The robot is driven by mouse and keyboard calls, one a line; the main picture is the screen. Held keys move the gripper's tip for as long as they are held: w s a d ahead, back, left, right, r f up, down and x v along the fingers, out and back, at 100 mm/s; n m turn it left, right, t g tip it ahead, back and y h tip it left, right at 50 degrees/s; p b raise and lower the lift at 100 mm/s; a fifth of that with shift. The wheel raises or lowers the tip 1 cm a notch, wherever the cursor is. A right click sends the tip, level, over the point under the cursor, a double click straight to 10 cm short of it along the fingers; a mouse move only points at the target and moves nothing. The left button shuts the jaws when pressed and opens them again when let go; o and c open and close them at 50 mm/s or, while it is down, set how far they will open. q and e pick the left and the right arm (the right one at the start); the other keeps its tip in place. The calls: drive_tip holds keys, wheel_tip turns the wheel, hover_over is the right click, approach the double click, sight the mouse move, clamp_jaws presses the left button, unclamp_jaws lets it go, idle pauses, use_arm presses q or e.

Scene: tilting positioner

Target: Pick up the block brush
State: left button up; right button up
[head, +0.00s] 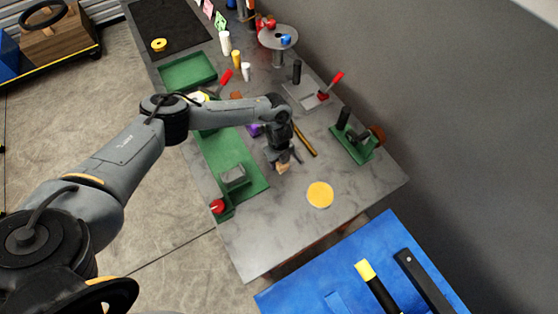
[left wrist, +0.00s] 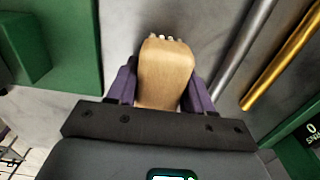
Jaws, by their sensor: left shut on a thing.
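The block brush (left wrist: 165,72) is a tan wooden block with pale bristle tufts at its far end in the left wrist view. It sits between the purple fingers of my left gripper (left wrist: 161,88), which is shut on it. In the head view the brush (head: 283,168) is a small tan patch under my left gripper (head: 282,160), above the grey bench (head: 290,220). I cannot tell whether the brush touches the bench. The bristles are mostly hidden. My right gripper is not in view.
A green fixture (head: 240,165) with a grey block lies left of the gripper. A brass rod (head: 305,140) lies close on the right. The bench front is mostly clear.

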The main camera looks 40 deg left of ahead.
use_arm(q)
drive_tip(key=shift+r, duration=0.15)
wheel_tip(320, 180, up, 4)
drive_tip(key=shift+w+f, duration=0.1)
drive_tip(key=s+d+r+p, duration=0.1)
drive_tip(key=s+d+r, duration=0.4)
drive_tip(key=d, duration=0.5)
drive_tip(key=shift+d+r+p, duration=0.25)
drive_tip(key=shift+r+p, duration=0.05)
drive_tip(key=shift+r, duration=0.65)
drive_tip(key=shift+s, duration=0.1)
drive_tip(key=o, duration=0.5)
drive_tip(key=shift+c, duration=1.4)
